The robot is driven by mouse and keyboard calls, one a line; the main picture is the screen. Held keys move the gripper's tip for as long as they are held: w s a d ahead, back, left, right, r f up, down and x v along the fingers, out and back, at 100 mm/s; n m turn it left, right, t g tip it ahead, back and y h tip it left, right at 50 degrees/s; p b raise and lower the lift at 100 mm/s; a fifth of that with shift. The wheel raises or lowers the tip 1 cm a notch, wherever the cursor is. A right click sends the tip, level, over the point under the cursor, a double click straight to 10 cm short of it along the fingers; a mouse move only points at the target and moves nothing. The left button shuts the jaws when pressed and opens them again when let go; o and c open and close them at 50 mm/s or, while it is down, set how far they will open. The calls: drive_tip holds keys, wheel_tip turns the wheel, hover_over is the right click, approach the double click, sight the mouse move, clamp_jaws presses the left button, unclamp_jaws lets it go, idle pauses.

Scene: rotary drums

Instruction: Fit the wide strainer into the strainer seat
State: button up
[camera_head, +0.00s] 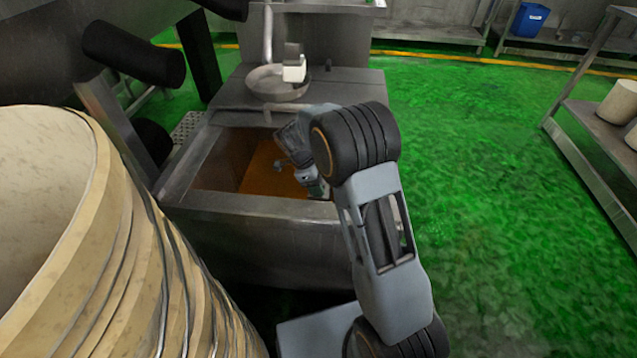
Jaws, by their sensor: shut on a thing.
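My gripper (289,138) is over the open basin (262,205), partly behind my own wrist. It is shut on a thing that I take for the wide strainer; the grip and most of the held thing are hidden. A round, shallow metal dish (268,87) lies on the steel top behind the basin, with a white block (294,71) at its right side. I cannot tell whether this dish is the strainer seat or part of a strainer. My gripper is nearer to me than the dish.
A large cream drum (110,215) fills the left foreground. Dark rollers (133,52) stand behind it. A vertical pipe (267,35) rises behind the dish. A steel shelf (590,130) stands at the right. The green floor between is clear.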

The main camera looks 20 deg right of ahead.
drive_tip(key=shift+f+b, duration=1.75)
drive_tip(key=shift+f, duration=0.5)
drive_tip(key=o, duration=1.3)
drive_tip(key=shift+o, duration=0.2)
drive_tip(key=p+v, duration=0.5)
drive_tip(key=v, duration=0.9)
drive_tip(key=s+d+r+n+t+y+p, duration=0.1)
drive_tip(key=s+r+n+p, duration=0.6)
drive_tip(key=r+p, duration=0.3)
drive_tip(key=s+d+r+n+t+y+p, duration=0.1)
drive_tip(key=s+d+r+n+t+p, duration=0.1)
drive_tip(key=s+r+n+p, duration=0.6)
drive_tip(key=s+d+r+n+t+y+p, duration=0.2)
drive_tip(key=s+r+n+p, duration=0.5)
drive_tip(key=r, duration=1.2)
drive_tip(key=s+p, duration=0.1)
drive_tip(key=p, duration=0.3)
drive_tip(key=shift+r+n+p, duration=0.2)
drive_tip(key=shift+n+p, duration=0.2)
